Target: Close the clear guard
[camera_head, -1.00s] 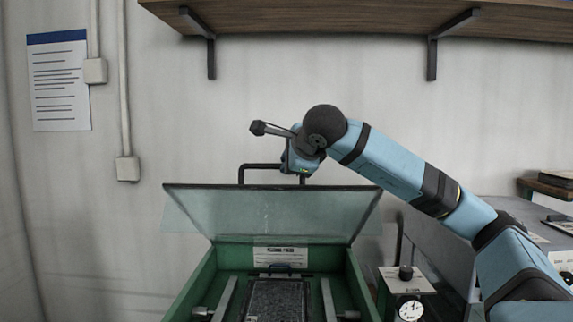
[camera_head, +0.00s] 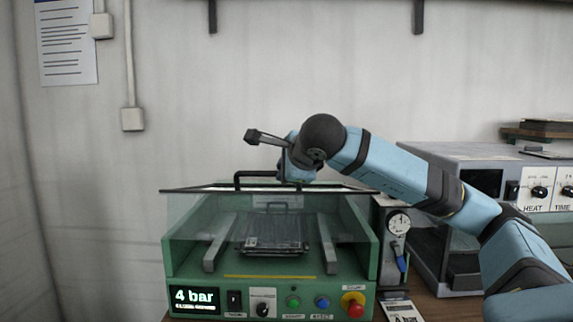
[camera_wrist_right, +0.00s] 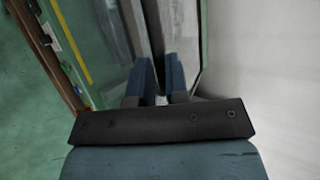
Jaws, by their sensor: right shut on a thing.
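The clear guard (camera_head: 185,212) is on the green press (camera_head: 190,258), its dark upper edge running across the top of the press. It looks nearly level; I cannot tell whether it is fully down. Its black handle (camera_head: 254,174) rises from that edge. My right gripper (camera_head: 293,178) is at the right part of the handle, shut on it; the grip is partly hidden by my wrist. The fingers also show in the right wrist view (camera_wrist_right: 157,80), close together. A dark rectangular piece (camera_head: 275,234) lies inside the press. My left gripper is not in view.
The press front has a "4 bar" display (camera_head: 194,299), several buttons and a red knob (camera_head: 354,305). A gauge unit (camera_head: 398,223) stands close on its right, and a grey heater (camera_head: 487,180) farther right. Free wall lies left of the press.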

